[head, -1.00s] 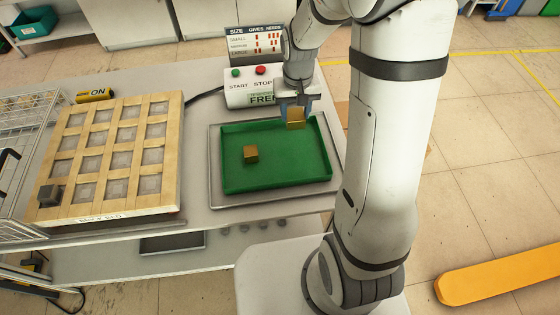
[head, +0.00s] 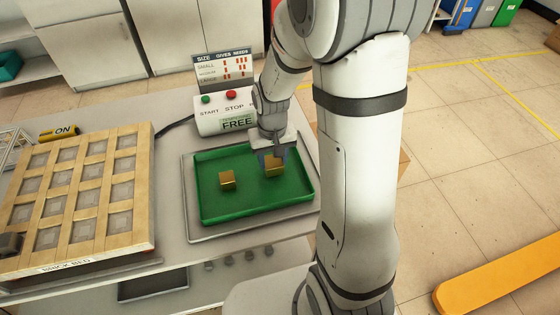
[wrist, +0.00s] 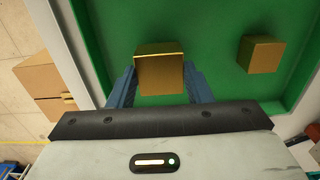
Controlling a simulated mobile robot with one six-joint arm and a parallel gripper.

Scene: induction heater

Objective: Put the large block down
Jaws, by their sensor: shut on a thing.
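My gripper (head: 273,164) is over the right part of the green tray (head: 240,212). It is shut on a gold block (head: 274,170), which also shows between the blue fingers in the wrist view (wrist: 160,72). The held block is low over the tray floor; I cannot tell whether it touches. A second gold block (head: 227,180) sits on the tray floor to the left. In the wrist view this second block (wrist: 260,54) is at the right and looks smaller, apart from the held one.
A control box (head: 222,118) with start and stop buttons and a sign (head: 222,68) stands behind the tray. A wooden grid marked brick bed (head: 80,205) is at the left, with a dark block (head: 10,244) at its edge. The tray's front part is clear.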

